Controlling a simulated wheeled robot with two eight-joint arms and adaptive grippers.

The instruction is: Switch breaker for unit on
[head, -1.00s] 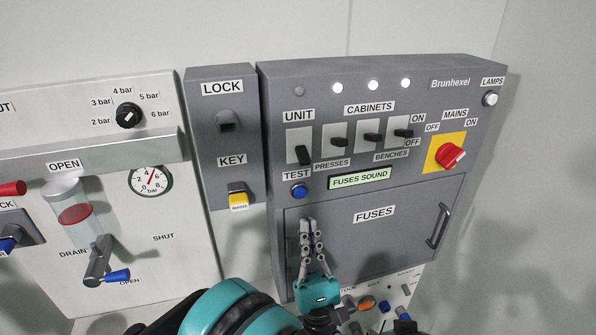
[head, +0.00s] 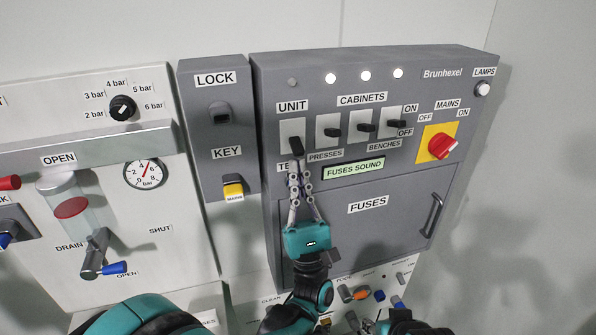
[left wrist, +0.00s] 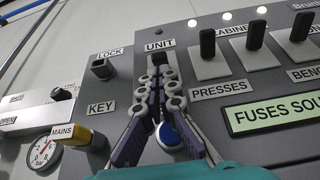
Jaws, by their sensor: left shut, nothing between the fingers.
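The UNIT breaker is a black lever (head: 297,146) on a pale plate under the UNIT label, tilted downward in the head view. My left gripper (head: 299,172) is shut and empty, pointing up, its fingertips just below the lever. In the left wrist view the closed fingertips (left wrist: 160,64) overlap the lower part of the UNIT switch (left wrist: 158,57). I cannot tell whether they touch it. The lamp (head: 292,82) above UNIT is grey and unlit. A part at the bottom edge may be my right gripper (head: 382,327); its fingers are unclear.
Three CABINETS switches (head: 365,127) stand right of UNIT beneath lit white lamps. The red MAINS knob (head: 442,146) is farther right. The display (head: 353,169) reads FUSES SOUND. The blue TEST button (left wrist: 168,134) is behind my fingers. The LOCK and KEY box (head: 220,135) is left.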

